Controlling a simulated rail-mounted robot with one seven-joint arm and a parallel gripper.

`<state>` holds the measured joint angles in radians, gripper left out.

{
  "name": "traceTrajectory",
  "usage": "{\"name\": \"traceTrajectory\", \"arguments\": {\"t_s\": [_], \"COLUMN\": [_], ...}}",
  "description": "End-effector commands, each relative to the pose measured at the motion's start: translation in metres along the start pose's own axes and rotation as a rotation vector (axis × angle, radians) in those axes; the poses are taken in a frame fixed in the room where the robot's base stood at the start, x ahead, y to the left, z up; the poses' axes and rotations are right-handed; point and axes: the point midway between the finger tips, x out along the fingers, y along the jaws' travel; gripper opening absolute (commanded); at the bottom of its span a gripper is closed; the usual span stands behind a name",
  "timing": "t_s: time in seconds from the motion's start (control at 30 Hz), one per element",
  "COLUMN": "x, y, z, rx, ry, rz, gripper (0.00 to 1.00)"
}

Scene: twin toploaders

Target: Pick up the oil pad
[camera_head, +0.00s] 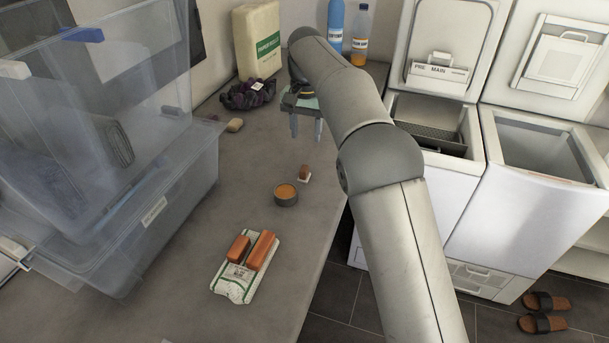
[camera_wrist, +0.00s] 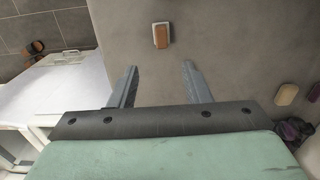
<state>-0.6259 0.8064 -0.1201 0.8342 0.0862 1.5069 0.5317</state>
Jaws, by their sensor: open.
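A small brown block with a white base, which looks like the oil pad (camera_head: 304,174), lies on the grey counter just behind a round tin. It also shows in the wrist view (camera_wrist: 161,36), at the top centre, roughly in line with the gap between my fingers and beyond their tips. My gripper (camera_head: 306,132) is open and empty, its fingers pointing down above the counter, farther back than the pad. In the wrist view its two fingers (camera_wrist: 160,72) stand apart with bare counter between them. Nothing hides the pad.
The round tin (camera_head: 286,196) with orange contents stands near the pad. Orange bars (camera_head: 248,250) lie on a white-green wrapper at the front. A tan block (camera_head: 235,125) and dark purple cloth (camera_head: 248,95) lie behind. Clear bins (camera_head: 150,215) stand left; the counter edge is right.

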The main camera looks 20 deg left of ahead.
Motion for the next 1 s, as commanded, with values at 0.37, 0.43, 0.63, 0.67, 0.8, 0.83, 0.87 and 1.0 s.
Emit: {"name": "traceTrajectory", "arguments": {"t_s": [0.37, 0.43, 0.63, 0.67, 0.8, 0.83, 0.87, 1.0], "x": [0.066, 0.069, 0.089, 0.093, 0.113, 0.116, 0.119, 0.122], "y": [0.0, 0.0, -0.001, -0.001, -0.002, -0.002, -0.002, -0.002], "z": [0.001, 0.001, 0.005, 0.006, 0.007, 0.006, 0.006, 0.006], "rx": [-0.001, -0.001, -0.001, -0.001, -0.001, -0.001, -0.001, -0.002], "ry": [-0.001, 0.0, -0.002, -0.002, -0.001, 0.0, 0.0, 0.001], "rz": [0.0, -0.001, 0.001, 0.001, 0.0, 0.0, -0.001, -0.002], "gripper": [0.44, 0.44, 0.44, 0.44, 0.44, 0.44, 0.44, 0.44]}}
